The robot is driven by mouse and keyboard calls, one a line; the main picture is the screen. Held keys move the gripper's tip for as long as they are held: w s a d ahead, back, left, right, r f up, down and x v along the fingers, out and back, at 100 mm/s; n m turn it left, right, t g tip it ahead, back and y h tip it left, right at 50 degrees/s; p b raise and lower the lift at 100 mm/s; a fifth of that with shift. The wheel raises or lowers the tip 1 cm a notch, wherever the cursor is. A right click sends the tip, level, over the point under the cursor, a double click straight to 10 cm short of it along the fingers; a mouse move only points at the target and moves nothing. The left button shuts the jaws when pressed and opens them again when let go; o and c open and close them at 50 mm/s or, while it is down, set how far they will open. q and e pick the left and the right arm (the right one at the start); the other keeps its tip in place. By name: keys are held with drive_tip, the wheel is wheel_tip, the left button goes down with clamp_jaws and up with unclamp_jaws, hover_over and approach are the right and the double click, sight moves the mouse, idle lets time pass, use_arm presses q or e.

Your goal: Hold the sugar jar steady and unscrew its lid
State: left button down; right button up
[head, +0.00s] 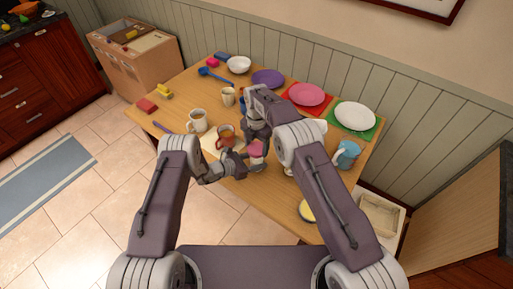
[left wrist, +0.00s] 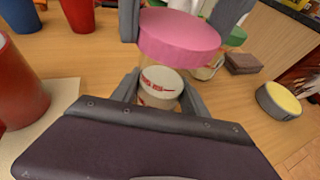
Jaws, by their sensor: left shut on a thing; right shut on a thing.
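The sugar jar (left wrist: 160,88), pale with red lettering, stands between my left gripper's grey fingers (left wrist: 160,95) in the left wrist view. The left gripper is shut on its body. The round pink lid (left wrist: 180,38) is directly above the jar, between the grey fingers of my right gripper (left wrist: 184,22), which is shut on it. I cannot tell whether the lid still touches the jar's rim. In the head view the pink lid (head: 257,149) shows between my left gripper (head: 243,160) and right gripper (head: 257,138); the jar body is mostly hidden there.
An orange-brown mug (head: 225,135) and a cream mug (head: 197,122) stand left of the grippers. A blue pitcher (head: 347,153) and a yellow-topped round container (head: 307,211) are to the right. Plates and a white bowl (head: 239,65) line the back. The table's left front is fairly clear.

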sight(256, 148)
drive_tip(key=shift+r, duration=0.25)
drive_tip(key=shift+r, duration=2)
use_arm(q)
drive_tip(key=c, duration=0.5)
unclamp_jaws()
drive_tip(key=v, duration=1.2)
use_arm(e)
drive_tip(key=shift+f, duration=0.1)
